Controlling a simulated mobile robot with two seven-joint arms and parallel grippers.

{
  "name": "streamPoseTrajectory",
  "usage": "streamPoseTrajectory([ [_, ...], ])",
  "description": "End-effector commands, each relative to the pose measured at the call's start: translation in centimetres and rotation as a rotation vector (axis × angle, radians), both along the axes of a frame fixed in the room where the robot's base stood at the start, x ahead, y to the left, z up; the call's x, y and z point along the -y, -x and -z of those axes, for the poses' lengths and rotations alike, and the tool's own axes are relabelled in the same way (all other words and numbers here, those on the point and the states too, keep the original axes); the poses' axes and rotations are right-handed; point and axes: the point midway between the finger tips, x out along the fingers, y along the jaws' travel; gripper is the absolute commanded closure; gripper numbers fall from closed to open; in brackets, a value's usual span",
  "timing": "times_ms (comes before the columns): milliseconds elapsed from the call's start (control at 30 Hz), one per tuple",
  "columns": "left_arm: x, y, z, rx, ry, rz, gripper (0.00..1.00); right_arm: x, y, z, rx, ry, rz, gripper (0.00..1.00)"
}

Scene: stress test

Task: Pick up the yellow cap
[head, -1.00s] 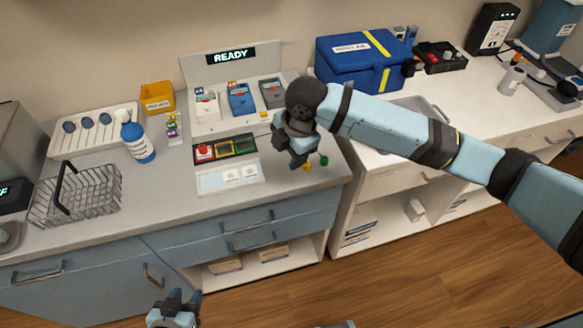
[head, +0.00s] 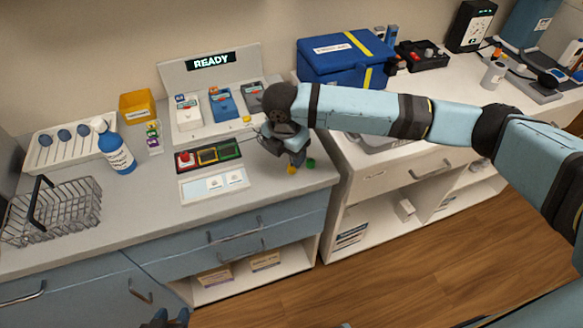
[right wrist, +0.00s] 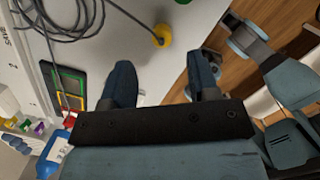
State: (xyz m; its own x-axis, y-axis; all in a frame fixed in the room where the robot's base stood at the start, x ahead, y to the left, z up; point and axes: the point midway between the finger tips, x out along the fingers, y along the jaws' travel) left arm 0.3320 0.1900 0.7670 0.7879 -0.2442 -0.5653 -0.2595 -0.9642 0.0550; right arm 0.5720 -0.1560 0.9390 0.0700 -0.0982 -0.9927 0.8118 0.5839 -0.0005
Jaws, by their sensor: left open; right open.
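The yellow cap (head: 291,170) is a small round spot near the front right of the grey counter, just below my right gripper (head: 297,158). In the right wrist view the yellow cap (right wrist: 164,33) lies beyond the fingertips, close to the counter edge. My right gripper (right wrist: 163,75) is open, with nothing between its fingers; the cap is apart from them. My left gripper (head: 165,320) shows only at the bottom edge of the head view, far from the cap, and is open.
A small green cap (head: 311,162) is right beside the yellow one. A dark cable (right wrist: 75,35) lies near the cap in the right wrist view. A panel of coloured squares (head: 208,153) and a white tray (head: 196,190) lie left of my right gripper. A wire basket (head: 75,210) stands far left.

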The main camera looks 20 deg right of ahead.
Motion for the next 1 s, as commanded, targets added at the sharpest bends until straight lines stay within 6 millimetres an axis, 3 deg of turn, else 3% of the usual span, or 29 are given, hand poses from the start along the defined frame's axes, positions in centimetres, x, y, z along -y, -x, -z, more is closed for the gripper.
streamPoseTrajectory([
  [400, 0.0, 0.0, 0.1, 0.001, 0.000, -0.001, 0.57, 0.9, -0.2, 4.9, -0.001, 0.001, 0.000, 0.45],
  [633, 0.0, 0.0, 0.1, 0.000, 0.001, -0.002, 0.57, 0.9, -0.3, 5.1, 0.001, -0.001, 0.000, 0.45],
  [833, 0.0, 0.0, 0.2, 0.000, 0.001, -0.002, 0.57, 0.9, -0.3, 5.1, 0.001, -0.001, 0.000, 0.89],
  [1000, 0.0, 0.0, 0.1, 0.000, 0.001, -0.002, 0.57, 0.9, -0.3, 5.0, 0.001, -0.001, 0.000, 0.90],
])
